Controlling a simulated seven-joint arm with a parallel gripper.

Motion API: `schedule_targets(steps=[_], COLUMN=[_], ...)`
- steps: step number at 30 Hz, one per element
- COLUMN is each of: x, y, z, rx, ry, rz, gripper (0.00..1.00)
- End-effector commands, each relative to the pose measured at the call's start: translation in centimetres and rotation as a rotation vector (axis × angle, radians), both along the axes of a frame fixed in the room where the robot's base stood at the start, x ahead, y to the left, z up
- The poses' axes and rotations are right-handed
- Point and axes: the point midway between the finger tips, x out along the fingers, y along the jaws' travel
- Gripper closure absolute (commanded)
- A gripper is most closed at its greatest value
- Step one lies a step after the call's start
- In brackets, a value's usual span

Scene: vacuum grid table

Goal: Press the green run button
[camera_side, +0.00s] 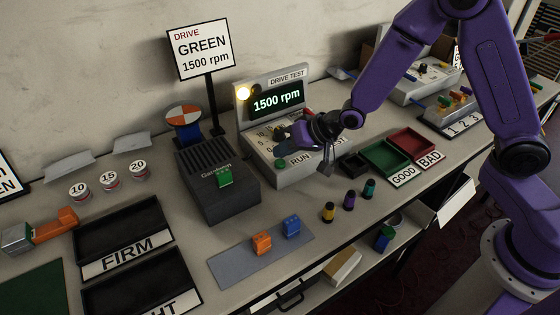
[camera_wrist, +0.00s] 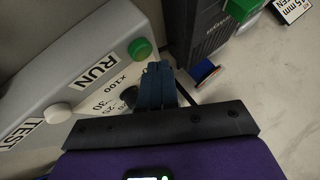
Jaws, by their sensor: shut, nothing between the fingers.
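The green run button (camera_side: 281,163) is a round cap on the low front of the grey drive test box (camera_side: 290,178), left of the word RUN. In the wrist view the green button (camera_wrist: 140,48) stands just past and slightly left of my fingertips. In the wrist view my closed gripper (camera_wrist: 158,68) shows as two blue-grey fingers together. A gap shows between fingers and button; its depth is hard to tell.
A dark box (camera_side: 218,190) with a green switch (camera_side: 224,175) stands left. Small bottles (camera_side: 349,200) and green and red trays (camera_side: 387,158) lie in front and right.

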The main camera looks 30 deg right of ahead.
Motion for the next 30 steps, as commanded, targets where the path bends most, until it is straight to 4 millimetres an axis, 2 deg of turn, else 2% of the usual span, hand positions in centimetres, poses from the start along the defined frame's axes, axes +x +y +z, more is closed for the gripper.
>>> schedule_targets(steps=[11,30], x=[0.0,0.0], y=[0.0,0.0], z=[0.3,5.1], rx=[0.0,0.001], ry=[0.0,-0.002], rz=[0.0,-0.001], gripper=[1.0,1.0])
